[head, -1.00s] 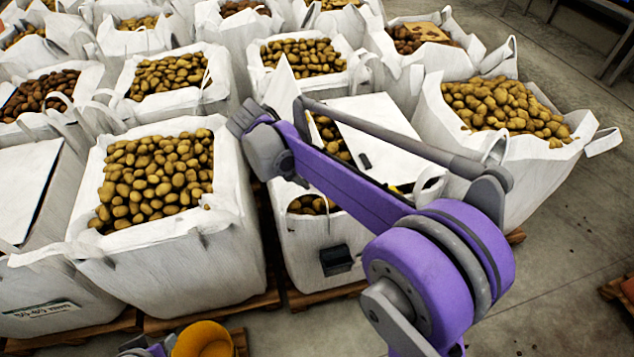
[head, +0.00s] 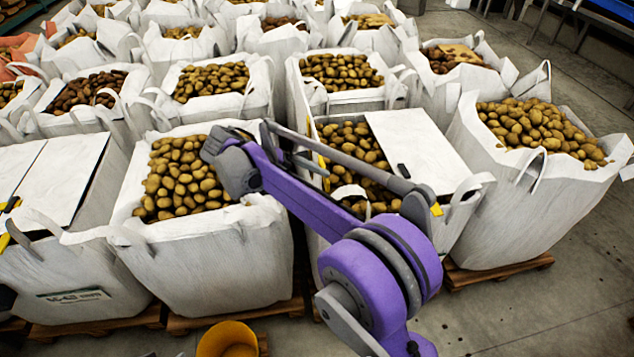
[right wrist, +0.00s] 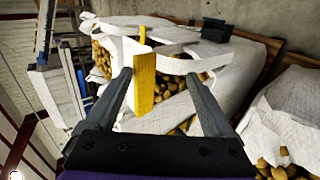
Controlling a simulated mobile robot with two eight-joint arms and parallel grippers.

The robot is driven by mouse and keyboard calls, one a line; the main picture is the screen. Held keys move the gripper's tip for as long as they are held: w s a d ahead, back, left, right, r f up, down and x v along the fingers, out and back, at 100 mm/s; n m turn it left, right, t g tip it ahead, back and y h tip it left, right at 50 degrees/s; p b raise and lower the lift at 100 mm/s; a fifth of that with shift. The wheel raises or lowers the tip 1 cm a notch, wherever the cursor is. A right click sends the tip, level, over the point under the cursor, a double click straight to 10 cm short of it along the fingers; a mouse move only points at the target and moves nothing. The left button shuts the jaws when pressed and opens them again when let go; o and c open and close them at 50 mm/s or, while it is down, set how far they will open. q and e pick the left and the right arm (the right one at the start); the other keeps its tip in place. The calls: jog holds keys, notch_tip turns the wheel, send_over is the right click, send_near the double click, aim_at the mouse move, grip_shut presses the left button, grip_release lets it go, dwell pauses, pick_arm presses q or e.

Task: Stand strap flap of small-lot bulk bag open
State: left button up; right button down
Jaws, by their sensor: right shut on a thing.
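The small-lot bulk bag (head: 462,214) stands in the middle of the head view, white and holding potatoes (head: 352,138). A flat white flap (head: 415,140) with a small black piece on it covers its right part. My right gripper (head: 422,203) is over the front of this bag, largely hidden by my own arm. In the right wrist view, my right gripper (right wrist: 158,76) is shut on a yellow tab (right wrist: 145,82), which stands upright between the fingers. A yellow bit (head: 437,209) also shows beside the gripper in the head view.
An open bag of potatoes (head: 220,265) stands to the left and another (head: 510,205) to the right, both close by. A bag with white flaps (head: 55,175) and yellow tabs is at far left. A yellow bucket (head: 228,340) is in front. Bare floor (head: 560,310) lies front right.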

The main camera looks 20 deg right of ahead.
pick_arm(q)
jog(key=shift+s+a+f, duration=0.1)
jog(key=shift+f, duration=0.35)
pick_arm(e)
jog(key=shift+a+f, duration=0.8)
jog(key=shift+f, duration=0.2)
jog(key=shift+c, duration=2.2)
grip_release()
jog(key=shift+d, duration=0.15)
pick_arm(q)
jog(key=shift+w+d+r, duration=0.2)
jog(key=shift+w+r, duration=0.1)
jog(key=shift+r, duration=0.15)
pick_arm(e)
jog(key=v, duration=1.1)
jog(key=shift+w+r+h, duration=0.2)
jog(key=shift+r+h, duration=0.1)
jog(key=shift+r, duration=0.05)
jog(key=shift+d, duration=0.1)
